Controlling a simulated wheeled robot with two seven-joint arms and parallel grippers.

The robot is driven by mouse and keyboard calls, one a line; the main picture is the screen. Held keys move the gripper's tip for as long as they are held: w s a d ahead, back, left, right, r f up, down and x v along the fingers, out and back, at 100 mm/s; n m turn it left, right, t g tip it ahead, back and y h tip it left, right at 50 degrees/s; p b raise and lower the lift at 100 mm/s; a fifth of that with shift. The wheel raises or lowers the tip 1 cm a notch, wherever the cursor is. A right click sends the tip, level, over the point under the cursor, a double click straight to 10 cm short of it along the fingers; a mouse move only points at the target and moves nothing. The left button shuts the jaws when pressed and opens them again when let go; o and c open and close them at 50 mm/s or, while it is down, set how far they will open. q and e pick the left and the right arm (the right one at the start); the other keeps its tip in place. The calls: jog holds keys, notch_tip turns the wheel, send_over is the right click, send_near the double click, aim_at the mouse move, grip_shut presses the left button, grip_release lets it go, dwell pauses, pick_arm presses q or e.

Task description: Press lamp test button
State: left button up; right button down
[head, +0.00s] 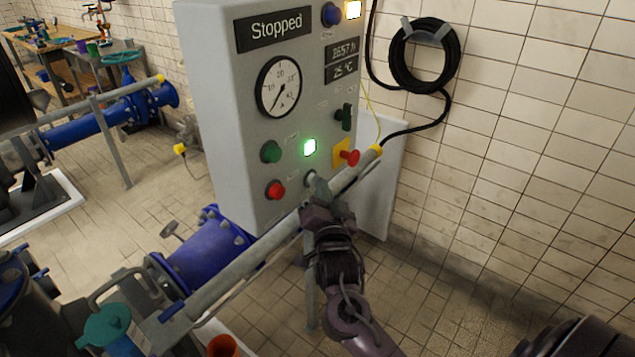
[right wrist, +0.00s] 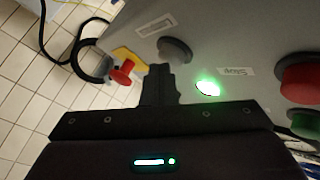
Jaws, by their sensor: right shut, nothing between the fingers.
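A grey control cabinet (head: 230,120) stands before me with a "Stopped" display (head: 276,28). A small grey button (head: 311,179) sits low on its panel, below the lit green lamp (head: 310,147). I take it for the lamp test button; its label is not readable. My right gripper (head: 317,190) is shut and empty, its tips close to this button and partly covering it. In the right wrist view the shut fingers (right wrist: 160,78) end beside the grey button (right wrist: 174,50); I cannot tell whether they touch. My left gripper is not in view.
A red emergency stop (head: 349,157) on a yellow plate is right of the lamp. Green (head: 270,152) and red (head: 275,190) buttons are left. A black switch (head: 344,116) is above. A grey rail (head: 245,262) runs in front, and a cable coil (head: 424,55) hangs on the wall.

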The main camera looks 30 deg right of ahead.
jog(key=shift+s, duration=0.1)
jog(key=s, duration=0.1)
jog(key=s+d, duration=0.1)
jog(key=s, duration=0.1)
jog(key=s+d+p, duration=0.1)
jog(key=s, duration=0.1)
jog(key=shift+s+d, duration=0.15)
dwell(0.8)
